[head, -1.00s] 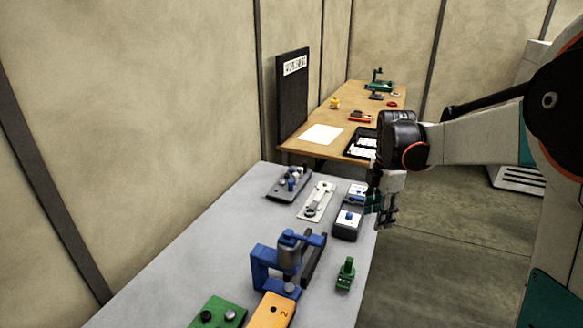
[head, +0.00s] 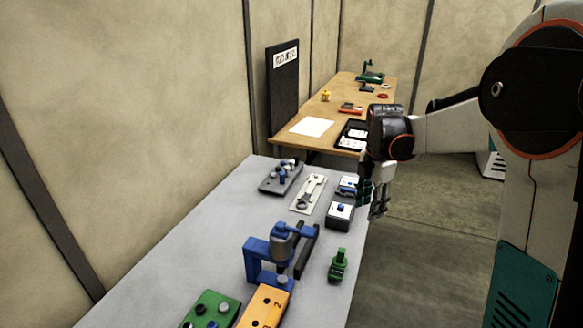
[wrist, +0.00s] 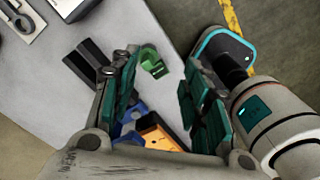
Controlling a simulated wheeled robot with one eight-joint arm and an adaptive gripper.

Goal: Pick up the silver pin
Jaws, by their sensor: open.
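My gripper (head: 378,208) hangs open and empty beyond the right edge of the grey table, beside the small dark boxes. In the wrist view its dark green finger pads (wrist: 160,98) stand apart with nothing between them. I cannot tell which of these is the silver pin. None is near my gripper. In the wrist view the orange block (wrist: 158,133) is partly hidden.
A blue press (head: 257,263) stands on the grey table (head: 185,245), with a small green clamp (head: 338,265) to its right. A white plate with a tool (head: 307,194) and dark boxes (head: 340,215) lie farther back. A wooden table (head: 290,144) stands behind. The table's left side is clear.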

